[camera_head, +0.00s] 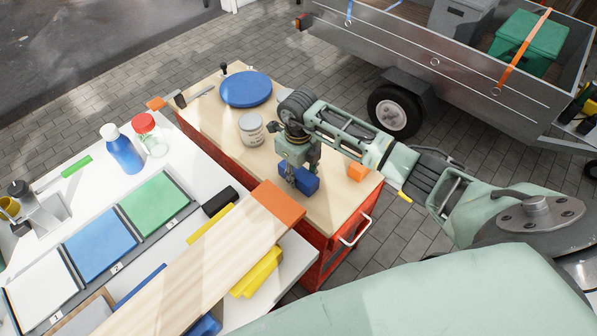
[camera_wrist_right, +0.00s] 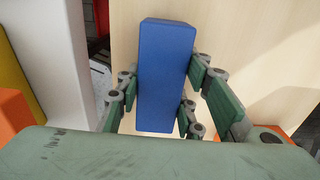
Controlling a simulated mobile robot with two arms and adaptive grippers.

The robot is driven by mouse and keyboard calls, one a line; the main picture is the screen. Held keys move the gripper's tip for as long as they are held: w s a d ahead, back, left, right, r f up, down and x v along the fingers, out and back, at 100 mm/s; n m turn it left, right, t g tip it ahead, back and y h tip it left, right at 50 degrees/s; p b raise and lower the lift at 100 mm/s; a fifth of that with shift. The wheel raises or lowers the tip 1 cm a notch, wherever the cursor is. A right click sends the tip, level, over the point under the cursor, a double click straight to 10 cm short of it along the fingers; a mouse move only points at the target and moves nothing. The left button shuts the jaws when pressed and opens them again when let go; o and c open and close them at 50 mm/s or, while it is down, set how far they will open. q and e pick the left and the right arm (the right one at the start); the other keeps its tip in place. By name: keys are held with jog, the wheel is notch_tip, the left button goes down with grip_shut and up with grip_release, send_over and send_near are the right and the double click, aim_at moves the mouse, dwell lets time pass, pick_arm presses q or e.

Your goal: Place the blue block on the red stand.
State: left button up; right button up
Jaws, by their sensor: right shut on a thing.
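The blue block (camera_head: 306,184) is at the near end of the wooden top of the red cabinet (camera_head: 316,246). It also shows in the wrist view (camera_wrist_right: 166,75), lengthwise between the green fingers. My right gripper (camera_head: 299,170) points down and is shut on the block, with fingers on both sides. I cannot tell whether the block touches the wood or hangs just above it. The red cabinet is the only red stand-like thing that I can make out. My left gripper is not in view.
An orange block (camera_head: 357,172) lies right of the gripper. A grey can (camera_head: 251,130) and a blue disc (camera_head: 246,89) stand farther back.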

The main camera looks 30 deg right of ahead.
aim_at(299, 171)
jog(key=shift+f, duration=0.25)
jog(key=shift+f, duration=0.2)
jog(key=o, duration=1.3)
jog(key=shift+c, duration=0.2)
jog(key=shift+r, duration=0.2)
notch_tip(299, 171, up, 12)
jog(key=b, duration=0.1)
jog(key=shift+b, duration=0.35)
